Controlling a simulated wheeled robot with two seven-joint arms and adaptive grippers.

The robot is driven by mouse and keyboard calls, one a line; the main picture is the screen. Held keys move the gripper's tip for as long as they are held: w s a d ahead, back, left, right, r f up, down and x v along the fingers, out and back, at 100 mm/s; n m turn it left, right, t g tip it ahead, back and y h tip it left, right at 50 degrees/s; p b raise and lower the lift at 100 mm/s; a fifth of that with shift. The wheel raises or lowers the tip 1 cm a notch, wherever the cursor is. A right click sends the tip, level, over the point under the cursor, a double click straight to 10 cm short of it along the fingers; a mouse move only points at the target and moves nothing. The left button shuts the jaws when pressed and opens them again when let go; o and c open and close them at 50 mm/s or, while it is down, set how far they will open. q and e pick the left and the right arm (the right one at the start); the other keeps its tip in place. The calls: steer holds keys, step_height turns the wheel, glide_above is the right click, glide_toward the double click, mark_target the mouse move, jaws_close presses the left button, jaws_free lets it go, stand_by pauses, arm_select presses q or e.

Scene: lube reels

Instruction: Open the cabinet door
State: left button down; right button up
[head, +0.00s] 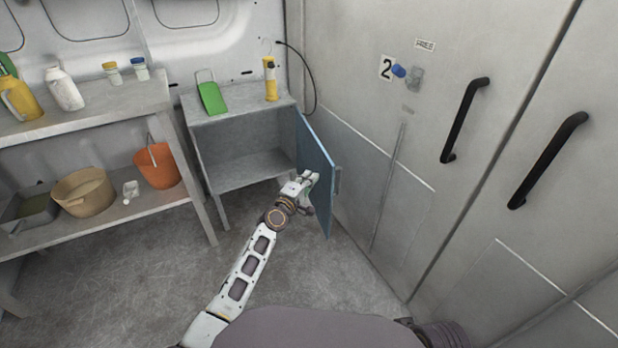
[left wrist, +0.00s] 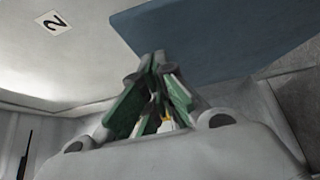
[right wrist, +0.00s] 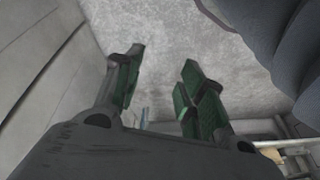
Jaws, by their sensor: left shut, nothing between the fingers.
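The small grey cabinet (head: 203,140) stands against the back wall, and its inside shows empty. Its blue door (head: 317,160) is swung wide open on the right side, with a small handle (head: 337,181) on its outer face. My left gripper (head: 311,178) is at the door's inner face, near its middle; whether it touches cannot be told. In the left wrist view the left gripper's fingertips (left wrist: 157,58) are together with nothing between them, and the blue door (left wrist: 215,38) is just beyond. My right gripper (right wrist: 165,60) is open and empty above the floor in the right wrist view.
A green dustpan-like item (head: 211,97) and a yellow lamp-like item (head: 270,78) are on the cabinet top. A shelf rack (head: 110,105) with bottles, a basin (head: 84,190) and an orange bucket (head: 157,165) stands left. Large grey doors with black handles (head: 464,120) fill the right.

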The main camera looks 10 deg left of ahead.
arm_select(q)
steer(key=s+d+p, duration=0.1)
steer(key=s+p, duration=0.1)
steer(key=s, duration=0.7)
steer(key=shift+d+p, duration=0.3)
steer(key=shift+p, duration=0.05)
arm_select(e)
steer(key=shift+g, duration=0.4)
steer(key=f, duration=0.4)
steer(key=shift+w+d, duration=0.25)
steer(key=shift+d, duration=0.15)
arm_select(q)
steer(key=shift+s, duration=0.1)
arm_select(e)
steer(key=shift+s+f, duration=0.1)
steer(key=shift+s, duration=0.1)
arm_select(q)
steer(key=shift+s, duration=0.1)
